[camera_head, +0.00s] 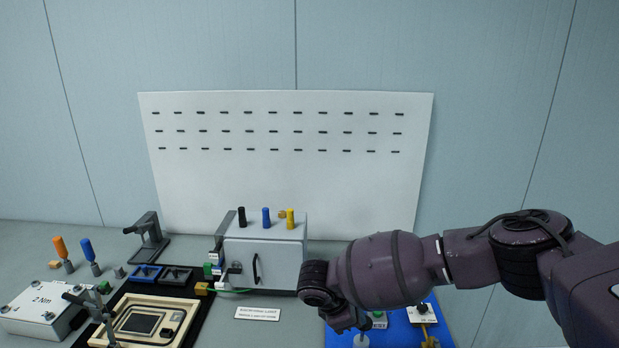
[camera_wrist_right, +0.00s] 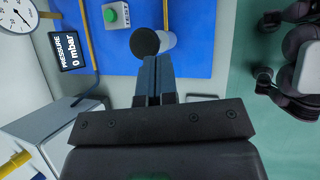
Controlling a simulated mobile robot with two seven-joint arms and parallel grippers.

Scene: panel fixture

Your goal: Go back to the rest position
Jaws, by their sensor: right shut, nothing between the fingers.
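My right arm comes in from the right in the head view, and its wrist end (camera_head: 345,320) hangs over the blue panel. In the right wrist view my right gripper (camera_wrist_right: 154,62) is shut with nothing between its fingers. Its tips appear close to a black round knob (camera_wrist_right: 145,42) on a white cylinder; whether they touch it cannot be told. A green button (camera_wrist_right: 111,15) on a plate marked TEST lies farther up. My left gripper is not in view.
The blue panel (camera_head: 440,335) is partly hidden by my arm. A grey box (camera_head: 280,260) with black, blue and yellow knobs stands left of my wrist. A pressure display (camera_wrist_right: 67,50) reads 0 mbar. A tray fixture (camera_head: 180,310) and a torque box (camera_head: 40,312) stand at left.

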